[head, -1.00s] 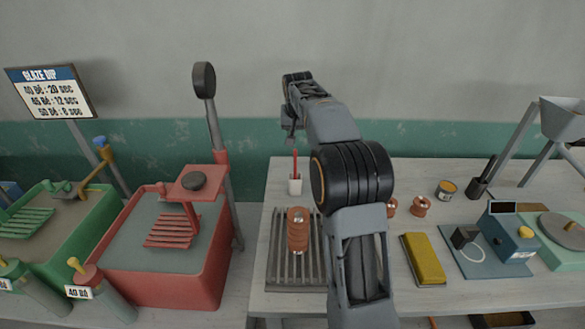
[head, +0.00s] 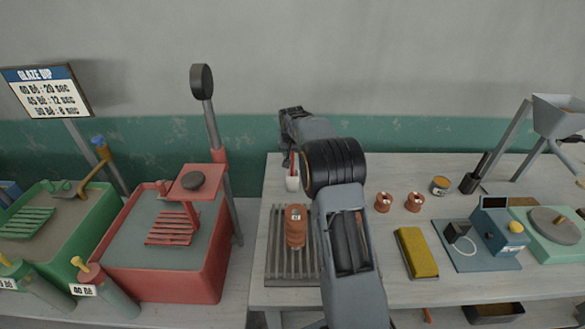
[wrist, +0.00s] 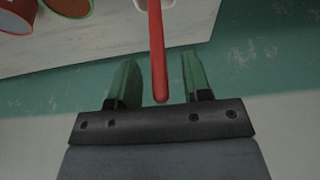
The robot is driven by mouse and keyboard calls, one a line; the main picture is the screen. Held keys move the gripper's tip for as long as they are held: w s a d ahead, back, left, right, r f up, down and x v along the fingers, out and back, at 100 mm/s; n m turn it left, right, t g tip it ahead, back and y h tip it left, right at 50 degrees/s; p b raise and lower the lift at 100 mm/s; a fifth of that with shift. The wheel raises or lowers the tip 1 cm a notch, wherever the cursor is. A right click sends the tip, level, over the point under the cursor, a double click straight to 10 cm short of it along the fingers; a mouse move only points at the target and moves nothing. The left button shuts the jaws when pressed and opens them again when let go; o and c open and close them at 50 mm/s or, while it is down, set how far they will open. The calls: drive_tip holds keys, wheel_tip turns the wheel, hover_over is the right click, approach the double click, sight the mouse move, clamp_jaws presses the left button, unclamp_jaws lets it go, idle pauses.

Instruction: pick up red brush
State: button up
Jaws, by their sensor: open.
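The red brush (head: 291,165) stands upright in a white cup (head: 292,183) near the back left of the table. My gripper (head: 287,158) is at the brush, above the cup. In the wrist view my gripper (wrist: 160,68) is open, with one green finger on each side of the red brush handle (wrist: 157,45). The handle lies between the fingers with a gap on both sides. The cup's rim (wrist: 142,4) shows at the top edge of the wrist view. The brush's lower end is hidden in the cup.
A brown banded cylinder (head: 296,226) stands on a slatted rack (head: 274,262) in front of the cup. Two small copper-coloured spools (head: 384,202), a yellow block (head: 416,252) and a blue device (head: 494,232) lie to the right. A red tub (head: 205,275) stands left.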

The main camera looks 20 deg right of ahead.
drive_tip(key=shift+w+d+f, duration=0.1)
drive_tip(key=shift+w+f, duration=0.05)
drive_tip(key=shift+f, duration=0.35)
drive_tip(key=shift+c, duration=0.3)
clamp_jaws()
